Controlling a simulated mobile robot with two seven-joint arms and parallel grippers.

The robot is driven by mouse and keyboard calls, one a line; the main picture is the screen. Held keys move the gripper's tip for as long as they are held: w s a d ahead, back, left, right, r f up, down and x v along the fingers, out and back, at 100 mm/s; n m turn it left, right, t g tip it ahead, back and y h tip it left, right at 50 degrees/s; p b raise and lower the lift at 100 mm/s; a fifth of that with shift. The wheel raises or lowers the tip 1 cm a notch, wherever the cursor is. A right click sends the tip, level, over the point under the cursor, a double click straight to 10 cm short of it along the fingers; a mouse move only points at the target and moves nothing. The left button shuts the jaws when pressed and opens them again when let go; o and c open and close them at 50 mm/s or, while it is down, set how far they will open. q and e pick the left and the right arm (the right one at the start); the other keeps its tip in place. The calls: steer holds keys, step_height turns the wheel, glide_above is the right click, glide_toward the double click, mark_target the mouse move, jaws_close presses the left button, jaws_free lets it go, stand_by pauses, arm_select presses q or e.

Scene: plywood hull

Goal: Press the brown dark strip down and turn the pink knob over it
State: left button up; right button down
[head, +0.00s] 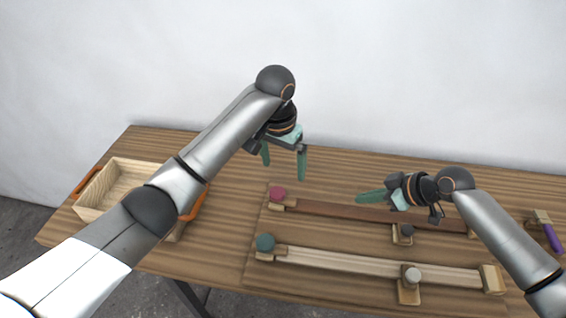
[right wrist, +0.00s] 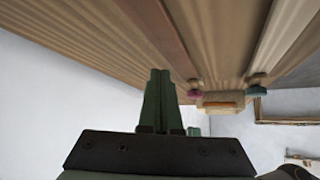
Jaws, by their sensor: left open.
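The brown dark strip (head: 335,211) lies along the back of the board, with its middle right part partly behind my right arm. The pink knob (head: 278,193) sits on a small block at its left end; it also shows in the right wrist view (right wrist: 195,95). My left gripper (head: 283,164) is open and empty, pointing down above and behind the pink knob, apart from it. My right gripper (head: 360,197) has its fingers together, pointing left near the strip's middle. In the right wrist view the strip (right wrist: 155,30) runs beyond the fingertips; I cannot tell whether they touch it.
A pale strip (head: 370,266) lies in front, with a teal knob (head: 265,243) at its left end and a grey knob (head: 412,274) on a block. Another dark knob (head: 407,230) stands between the strips. A wooden tray (head: 125,180) is left; a purple-handled tool (head: 551,237) is right.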

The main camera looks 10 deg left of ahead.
steer(key=shift+r+p, duration=0.3)
steer(key=shift+r, duration=1.2)
steer(key=shift+r, duration=0.1)
step_height(320, 180, up, 5)
steer(key=shift+f, duration=0.1)
steer(key=shift+s, duration=0.1)
